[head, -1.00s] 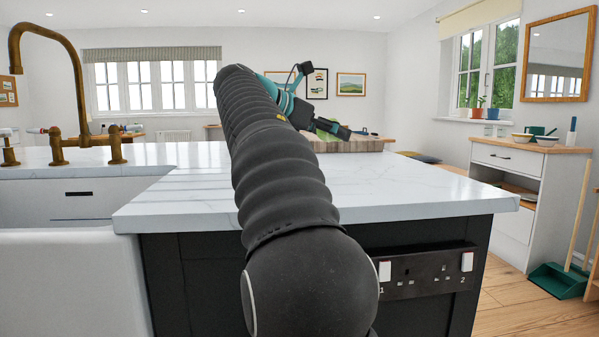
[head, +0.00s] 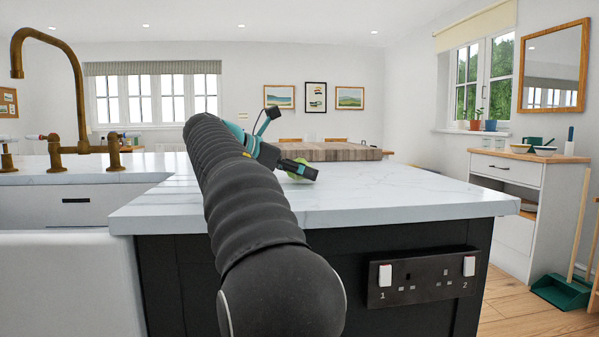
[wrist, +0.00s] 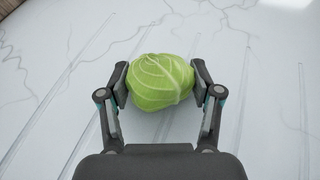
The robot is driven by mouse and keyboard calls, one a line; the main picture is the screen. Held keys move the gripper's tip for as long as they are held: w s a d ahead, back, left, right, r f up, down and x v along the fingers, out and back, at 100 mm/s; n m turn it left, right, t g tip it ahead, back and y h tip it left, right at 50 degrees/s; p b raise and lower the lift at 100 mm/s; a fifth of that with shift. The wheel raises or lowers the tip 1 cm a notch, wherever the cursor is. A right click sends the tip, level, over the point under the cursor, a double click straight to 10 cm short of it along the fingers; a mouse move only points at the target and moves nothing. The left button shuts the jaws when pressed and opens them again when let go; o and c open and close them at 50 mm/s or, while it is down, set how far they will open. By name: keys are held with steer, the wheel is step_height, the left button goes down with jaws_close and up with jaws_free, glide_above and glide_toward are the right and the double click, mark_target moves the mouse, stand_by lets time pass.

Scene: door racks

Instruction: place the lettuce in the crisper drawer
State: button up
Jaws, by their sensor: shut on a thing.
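The lettuce (wrist: 160,82) is a round, pale green head with light veins. In the wrist view it sits between the two fingers of my gripper (wrist: 160,86), which is shut on it from both sides. In the head view a small part of the lettuce (head: 297,170) shows beside my gripper (head: 300,172), over the white marble worktop (head: 400,195). I cannot tell whether the lettuce touches the worktop or hangs a little above it. My arm hides part of the worktop. No crisper drawer shows in either view.
A wooden chopping board (head: 340,151) lies at the worktop's back. A brass tap (head: 80,100) stands at the left. A white cabinet (head: 510,190) with bowls on top stands at the right, near a green dustpan (head: 562,291). The worktop's right part is clear.

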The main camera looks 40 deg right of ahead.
steer(key=shift+f, duration=0.25)
steer(key=o, duration=1.1)
steer(key=shift+f+b, duration=0.2)
steer(key=shift+b, duration=0.55)
